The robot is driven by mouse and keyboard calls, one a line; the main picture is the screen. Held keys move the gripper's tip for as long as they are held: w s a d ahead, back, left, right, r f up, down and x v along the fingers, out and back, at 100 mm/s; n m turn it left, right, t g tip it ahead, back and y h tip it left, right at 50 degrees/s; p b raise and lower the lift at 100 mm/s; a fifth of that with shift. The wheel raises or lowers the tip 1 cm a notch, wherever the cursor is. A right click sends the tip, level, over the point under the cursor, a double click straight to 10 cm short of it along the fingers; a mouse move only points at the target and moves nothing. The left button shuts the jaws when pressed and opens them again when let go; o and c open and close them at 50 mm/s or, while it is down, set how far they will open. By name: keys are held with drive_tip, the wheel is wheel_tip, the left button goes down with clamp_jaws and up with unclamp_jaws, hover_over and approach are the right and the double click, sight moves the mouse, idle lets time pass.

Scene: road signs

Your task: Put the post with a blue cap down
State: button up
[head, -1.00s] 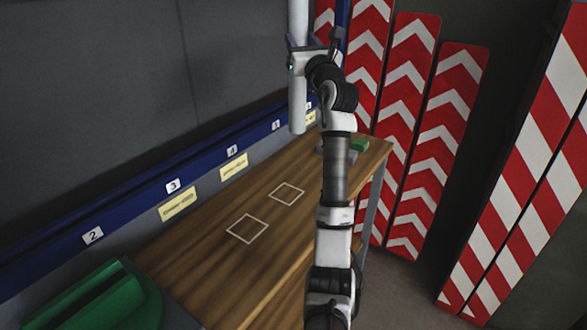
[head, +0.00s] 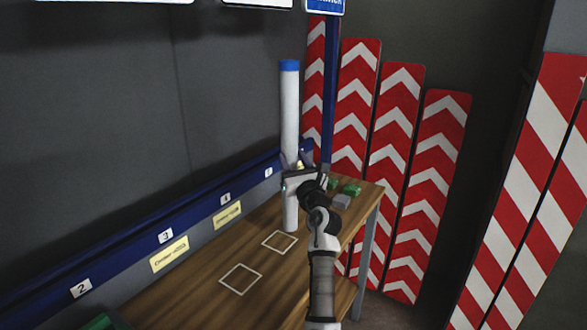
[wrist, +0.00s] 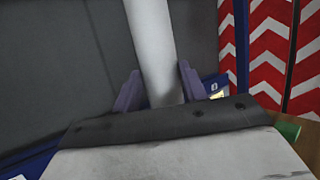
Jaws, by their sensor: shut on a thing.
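The white post (head: 290,115) with a blue cap (head: 289,66) stands upright in my gripper (head: 295,172) in the head view. My gripper is shut around its lower half. The post's lower end is close to the wooden table (head: 205,290), just beyond the farther white square outline (head: 280,241); I cannot tell whether it touches the wood. In the wrist view the white post (wrist: 152,45) rises between the two purple fingers (wrist: 157,90). Its cap and lower end are out of that view.
A nearer square outline (head: 241,279) is empty. Green blocks (head: 351,189) and a grey block (head: 341,202) lie at the table's far end. A blue rail (head: 190,229) with number tags runs along the left wall. Red-white chevron boards (head: 395,160) stand behind the table.

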drive_tip(key=shift+f, duration=0.95)
drive_tip(key=shift+f, duration=0.1)
drive_tip(key=o, duration=1)
drive_tip(key=shift+f, duration=0.15)
drive_tip(key=shift+c, duration=0.2)
drive_tip(key=o, duration=0.4)
